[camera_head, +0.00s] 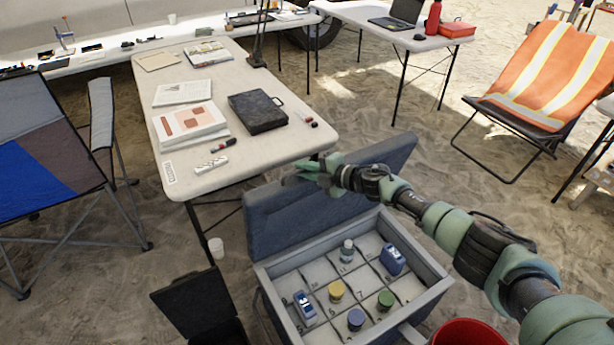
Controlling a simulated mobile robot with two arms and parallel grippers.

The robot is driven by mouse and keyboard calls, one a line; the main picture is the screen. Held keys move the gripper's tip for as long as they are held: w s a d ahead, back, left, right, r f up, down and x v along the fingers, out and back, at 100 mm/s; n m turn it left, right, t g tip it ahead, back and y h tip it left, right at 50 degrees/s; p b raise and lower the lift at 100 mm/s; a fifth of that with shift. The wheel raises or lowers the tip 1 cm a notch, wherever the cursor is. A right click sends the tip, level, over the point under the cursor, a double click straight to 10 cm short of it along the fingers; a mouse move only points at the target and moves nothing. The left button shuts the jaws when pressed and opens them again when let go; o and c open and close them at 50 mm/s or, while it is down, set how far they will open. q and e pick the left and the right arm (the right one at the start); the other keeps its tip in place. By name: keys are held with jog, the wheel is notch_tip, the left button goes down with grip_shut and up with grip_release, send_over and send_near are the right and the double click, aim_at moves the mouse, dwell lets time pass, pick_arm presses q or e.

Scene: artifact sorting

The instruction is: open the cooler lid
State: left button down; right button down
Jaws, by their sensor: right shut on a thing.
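The cooler lid (300,215) is a blue-grey panel, raised and standing steeply at the far side of the cooler (283,262). The cooler is open, and its inside is a pale grid of numbered compartments. In it stand a blue jug (393,261), a clear bottle (347,251), a yellow-capped jar (336,291), a green jar (385,300), a blue jar (356,319) and a blue-and-white box (305,307). My right gripper (312,171) is at the lid's upper edge, shut on it; the exact finger contact is hard to see. My left gripper is out of view.
A white table (190,182) with papers, a black case (258,111) and markers stands behind the lid. A black open box (190,300) is left of the cooler, a red bucket (467,333) at its right. An orange chair (548,70) stands far right. Sand lies between.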

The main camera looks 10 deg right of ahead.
jog(key=c, duration=1.7)
grip_release()
jog(key=shift+s+d+r, duration=0.1)
jog(key=shift+p+v, duration=0.7)
jog(key=shift+v, duration=3.1)
